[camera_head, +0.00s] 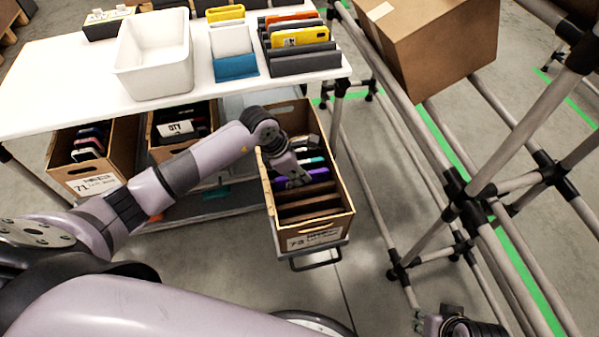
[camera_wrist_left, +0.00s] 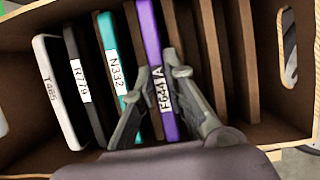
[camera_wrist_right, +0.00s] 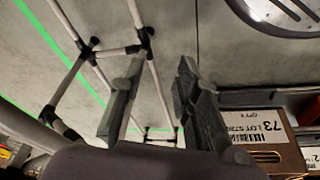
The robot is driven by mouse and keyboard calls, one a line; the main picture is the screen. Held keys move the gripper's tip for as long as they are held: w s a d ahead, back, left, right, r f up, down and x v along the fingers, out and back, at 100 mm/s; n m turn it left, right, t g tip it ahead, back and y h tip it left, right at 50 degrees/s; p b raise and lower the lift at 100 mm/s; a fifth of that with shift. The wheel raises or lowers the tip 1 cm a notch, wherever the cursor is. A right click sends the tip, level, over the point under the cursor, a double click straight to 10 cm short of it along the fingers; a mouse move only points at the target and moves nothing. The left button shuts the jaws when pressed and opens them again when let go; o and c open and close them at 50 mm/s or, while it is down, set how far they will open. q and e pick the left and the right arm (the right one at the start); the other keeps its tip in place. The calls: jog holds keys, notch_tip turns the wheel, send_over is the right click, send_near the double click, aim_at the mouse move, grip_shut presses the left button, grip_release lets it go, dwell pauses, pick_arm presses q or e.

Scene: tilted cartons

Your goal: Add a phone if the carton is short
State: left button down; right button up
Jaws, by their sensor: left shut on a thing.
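The open brown carton (camera_head: 313,239) labelled 73 stands on a pull-out support beside the white table, its inside divided into slots. In the left wrist view several phones stand upright in it: a white phone (camera_wrist_left: 58,90), a black phone (camera_wrist_left: 84,85), a teal phone (camera_wrist_left: 111,55) and a purple phone (camera_wrist_left: 153,45). Slots to the right of the purple phone look empty. My left gripper (camera_head: 297,180) reaches into the carton, shut on the purple phone, which still stands among the dividers. My right gripper (camera_wrist_right: 158,100) is open and empty, away from the carton.
The white table (camera_head: 75,85) carries a white bin (camera_head: 155,60) and a rack with a yellow phone (camera_head: 300,37). Carton 71 (camera_head: 85,175) and another carton (camera_head: 165,152) stand under it. A pipe rack (camera_head: 465,195) with a large box (camera_head: 435,45) bounds the right side.

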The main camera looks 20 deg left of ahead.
dwell(0.5)
pick_arm(q)
jog(key=shift+f, duration=0.1)
pick_arm(e)
jog(key=shift+a+r, duration=0.1)
jog(key=shift+r, duration=0.05)
jog(key=shift+r, duration=0.25)
pick_arm(q)
jog(key=shift+f, duration=0.1)
pick_arm(e)
jog(key=shift+s+r, duration=0.1)
jog(key=shift+r, duration=0.05)
jog(key=shift+s+r, duration=0.1)
jog(key=shift+r, duration=0.05)
pick_arm(q)
jog(key=shift+f, duration=0.1)
pick_arm(e)
jog(key=shift+s, duration=0.1)
dwell(0.3)
pick_arm(q)
jog(key=c, duration=1.5)
grip_release()
jog(key=shift+c, duration=0.2)
pick_arm(e)
jog(key=shift+r, duration=0.1)
